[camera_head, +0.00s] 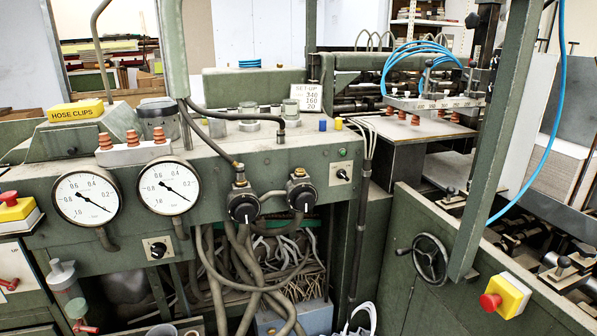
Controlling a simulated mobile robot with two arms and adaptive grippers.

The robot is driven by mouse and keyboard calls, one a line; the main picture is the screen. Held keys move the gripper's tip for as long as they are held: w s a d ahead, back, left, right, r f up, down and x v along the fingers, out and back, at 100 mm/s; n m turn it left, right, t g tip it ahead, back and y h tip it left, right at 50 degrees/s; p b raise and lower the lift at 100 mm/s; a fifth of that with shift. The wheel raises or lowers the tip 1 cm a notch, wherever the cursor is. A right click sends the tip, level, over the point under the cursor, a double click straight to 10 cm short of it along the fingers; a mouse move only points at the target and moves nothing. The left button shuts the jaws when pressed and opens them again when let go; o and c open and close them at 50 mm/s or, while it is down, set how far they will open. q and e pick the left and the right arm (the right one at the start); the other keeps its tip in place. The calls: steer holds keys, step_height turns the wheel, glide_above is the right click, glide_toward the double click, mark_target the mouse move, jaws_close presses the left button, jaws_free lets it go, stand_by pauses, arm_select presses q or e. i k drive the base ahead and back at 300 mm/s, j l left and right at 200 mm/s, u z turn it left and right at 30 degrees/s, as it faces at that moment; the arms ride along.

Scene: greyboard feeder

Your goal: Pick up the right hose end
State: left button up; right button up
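Two dark hoses come down from the green post at the upper left. One runs to the right over the console top, and its end (281,136) points down at the console's top surface near the front edge. I cannot tell whether it is plugged in or only rests there. The other hose (207,142) runs down to the left black valve knob (243,208), where its end meets a brass-coloured fitting. The right valve knob (302,197) has a similar fitting on top with no hose clearly on it. Neither of my grippers shows in this view.
The green console (330,160) carries two gauges (88,199), a yellow hose clips box (76,112) and a set-up card (307,96). Thick grey hoses (245,270) hang below. A handwheel (430,259), green post (500,140) and red stop button (490,302) stand at right.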

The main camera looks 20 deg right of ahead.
mark_target(281, 133)
steer(key=i+j, duration=0.3)
steer(key=i, duration=0.15)
steer(key=i+j+z, duration=0.75)
steer(key=z, duration=0.45)
